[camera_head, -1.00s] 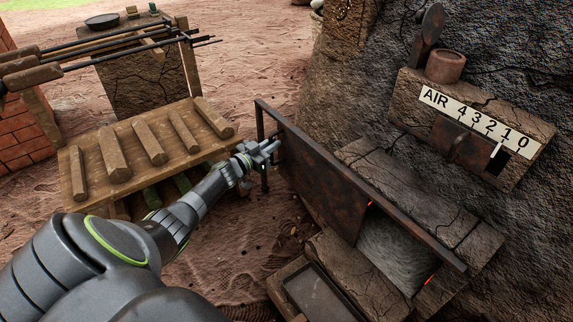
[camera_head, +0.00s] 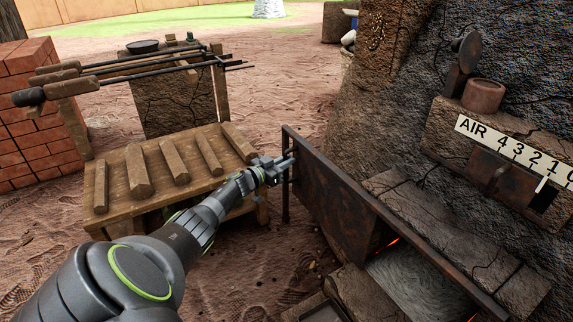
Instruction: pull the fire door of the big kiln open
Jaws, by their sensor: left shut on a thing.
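The fire door (camera_head: 335,200) is a rusty dark metal plate hanging under a long rail (camera_head: 390,215) along the front of the big kiln (camera_head: 400,110). It stands near the rail's left end. To its right the fire opening (camera_head: 415,285) is uncovered, with a grey ash-like bed and a red glow at its edges. My left gripper (camera_head: 283,168) is shut at the door's left edge, on its handle. The fingers mostly hide the handle. My right gripper is out of view.
A wooden bench (camera_head: 125,220) with several wooden bars stands left, close to my left arm. Long-handled tools (camera_head: 150,62) rest on a rack behind it, beside a brick wall (camera_head: 35,130). An air slide plate (camera_head: 515,145) is at the right. Sandy ground lies open beyond.

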